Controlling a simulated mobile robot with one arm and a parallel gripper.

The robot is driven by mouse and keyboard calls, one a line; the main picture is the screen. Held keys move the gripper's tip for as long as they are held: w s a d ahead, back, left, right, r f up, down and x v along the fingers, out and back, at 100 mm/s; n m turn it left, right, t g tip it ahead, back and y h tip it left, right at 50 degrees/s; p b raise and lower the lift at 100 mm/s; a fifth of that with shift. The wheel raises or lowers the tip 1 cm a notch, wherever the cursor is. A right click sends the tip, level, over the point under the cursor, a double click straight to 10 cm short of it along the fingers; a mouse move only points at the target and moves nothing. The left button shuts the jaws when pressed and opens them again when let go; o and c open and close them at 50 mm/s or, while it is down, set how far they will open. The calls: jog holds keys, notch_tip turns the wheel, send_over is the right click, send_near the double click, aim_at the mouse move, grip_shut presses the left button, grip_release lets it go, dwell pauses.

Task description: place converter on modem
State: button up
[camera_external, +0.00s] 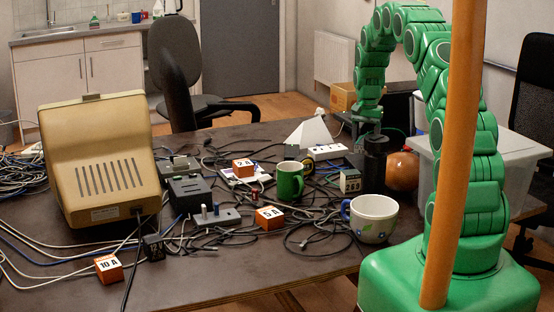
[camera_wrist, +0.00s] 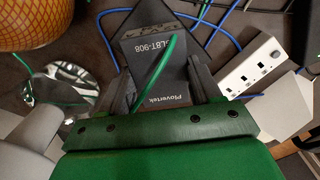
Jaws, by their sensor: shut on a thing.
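My gripper (camera_external: 373,135) hangs over the back right of the dark table in the external view. In the wrist view, my gripper (camera_wrist: 160,85) has its fingers on both sides of a dark box marked Plovertek SLBT-908 (camera_wrist: 151,50), which I take for the converter. It is shut on this box. A green cable crosses in front of it. In the external view a dark block (camera_external: 375,165) shows under the gripper. I cannot tell which device is the modem. Dark grey boxes (camera_external: 189,190) and a low grey device with knobs (camera_external: 214,217) lie left of centre.
A green mug (camera_external: 289,181), a white cup (camera_external: 372,219) and a small meter (camera_external: 350,182) stand between. Cables cover much of the table.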

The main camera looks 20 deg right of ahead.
jog(key=shift+w+d+f, duration=0.1)
jog(key=shift+w+f, duration=0.25)
jog(key=shift+f, duration=1.6)
jog(key=shift+f, duration=0.15)
jog(key=o, duration=1.2)
jog(key=shift+o, duration=0.2)
